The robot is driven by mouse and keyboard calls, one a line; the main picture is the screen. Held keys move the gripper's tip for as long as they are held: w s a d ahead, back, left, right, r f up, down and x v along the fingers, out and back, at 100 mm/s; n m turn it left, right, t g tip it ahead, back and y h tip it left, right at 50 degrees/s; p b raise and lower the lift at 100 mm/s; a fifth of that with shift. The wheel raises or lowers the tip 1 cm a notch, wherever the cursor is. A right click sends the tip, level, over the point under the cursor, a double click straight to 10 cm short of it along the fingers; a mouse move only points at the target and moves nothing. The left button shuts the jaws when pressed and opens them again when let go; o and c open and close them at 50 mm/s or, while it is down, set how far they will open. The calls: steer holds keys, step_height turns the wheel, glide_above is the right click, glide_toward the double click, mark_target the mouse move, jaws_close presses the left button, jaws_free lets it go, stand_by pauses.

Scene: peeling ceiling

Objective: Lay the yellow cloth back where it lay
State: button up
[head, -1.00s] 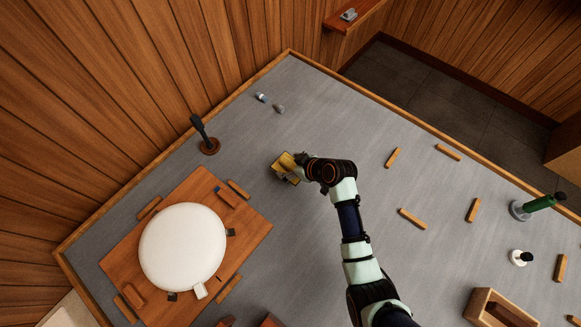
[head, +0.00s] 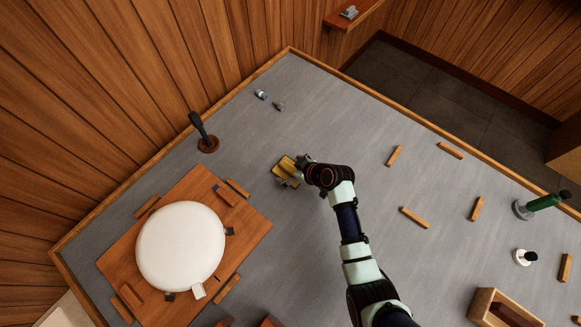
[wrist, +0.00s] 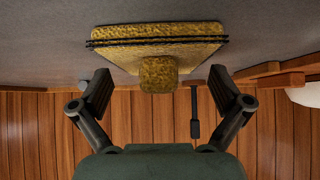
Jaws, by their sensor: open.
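The yellow cloth (head: 286,166) lies on the grey tabletop near the middle of the head view. In the wrist view the cloth (wrist: 160,50) is a flat yellow piece with dark stripes across it and a small squarish yellow part (wrist: 158,75) towards me. My gripper (head: 297,172) is at the right, near side of the cloth, low over the table. In the wrist view my gripper (wrist: 160,92) has its two fingers wide apart, one each side of the squarish part, with visible gaps. Nothing is held. Whether the fingers touch the table is unclear.
A dark upright handle (head: 201,127) on a round base stands to the left. A white round cushion (head: 181,245) sits on a wooden board (head: 247,232). Two small items (head: 262,95) lie behind. Wooden strips (head: 414,217) and a wooden box (head: 484,303) are to the right.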

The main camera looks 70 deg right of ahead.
steer(key=shift+r, duration=0.15)
steer(key=shift+s+r+p, duration=0.15)
steer(key=shift+r+p, duration=0.15)
steer(key=p+v, duration=0.3)
steer(key=v, duration=0.8)
steer(key=shift+s, duration=0.2)
steer(key=shift+a+r, duration=0.1)
steer(key=shift+r, duration=0.05)
steer(key=w+a+r+n+t+y, duration=0.1)
steer(key=w+a+r+n, duration=0.2)
steer(key=w+a+r, duration=1.3)
steer(key=w+a+r+t+y, duration=0.1)
steer(key=a+r, duration=0.4)
steer(key=a, duration=0.5)
steer(key=w+a+r+t+y, duration=0.1)
steer(key=a+r, duration=0.3)
steer(key=a, duration=0.6)
steer(key=shift+r+n+t, duration=0.4)
steer(key=shift+t, duration=0.2)
